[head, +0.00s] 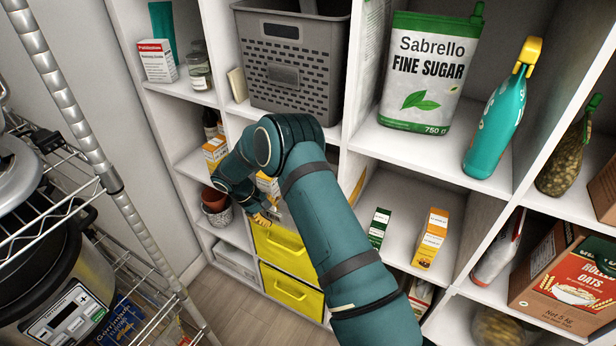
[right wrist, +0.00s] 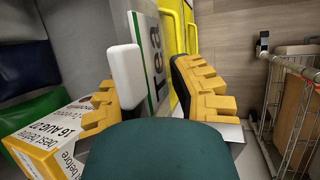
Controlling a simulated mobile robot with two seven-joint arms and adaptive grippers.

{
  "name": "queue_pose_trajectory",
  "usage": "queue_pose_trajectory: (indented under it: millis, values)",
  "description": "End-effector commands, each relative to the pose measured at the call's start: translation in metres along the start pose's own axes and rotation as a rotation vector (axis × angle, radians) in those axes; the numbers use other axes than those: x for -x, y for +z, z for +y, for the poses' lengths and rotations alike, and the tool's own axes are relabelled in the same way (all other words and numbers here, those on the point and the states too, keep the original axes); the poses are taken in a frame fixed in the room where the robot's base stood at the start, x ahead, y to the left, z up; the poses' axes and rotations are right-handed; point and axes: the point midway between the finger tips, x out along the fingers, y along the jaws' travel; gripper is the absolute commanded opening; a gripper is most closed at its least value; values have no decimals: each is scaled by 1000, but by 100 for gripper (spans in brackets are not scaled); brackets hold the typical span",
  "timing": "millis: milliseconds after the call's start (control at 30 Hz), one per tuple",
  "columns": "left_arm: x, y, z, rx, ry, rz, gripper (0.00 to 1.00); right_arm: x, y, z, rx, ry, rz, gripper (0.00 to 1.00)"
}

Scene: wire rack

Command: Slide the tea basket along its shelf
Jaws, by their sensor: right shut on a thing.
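The tea basket shows in the right wrist view as a pale front panel (right wrist: 147,45) with a green edge and the word "Tea". My right gripper (right wrist: 152,78) has its fingers on either side of this panel and is shut on it. In the head view my right arm reaches down to the left, and the right gripper (head: 266,216) is at a low shelf just above the yellow drawers. The forearm and wrist hide most of the basket there. My left gripper is in neither view.
Yellow drawers (head: 284,249) sit directly below the gripper. A grey basket (head: 292,65) stands on the shelf above. A wire rack (head: 80,110) with a cooker (head: 60,275) stands at the left.

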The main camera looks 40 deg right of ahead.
Motion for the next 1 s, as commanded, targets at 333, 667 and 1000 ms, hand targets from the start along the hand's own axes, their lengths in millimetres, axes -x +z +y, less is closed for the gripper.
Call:
queue_pose_trajectory:
  millis: [333,667,1000]
  values:
    - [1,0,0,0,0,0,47,3,1,-12,0,-1,1,0]
    - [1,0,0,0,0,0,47,3,1,-14,0,-2,0,0]
    - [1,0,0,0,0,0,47,4,2,-19,2,-2,0,0]
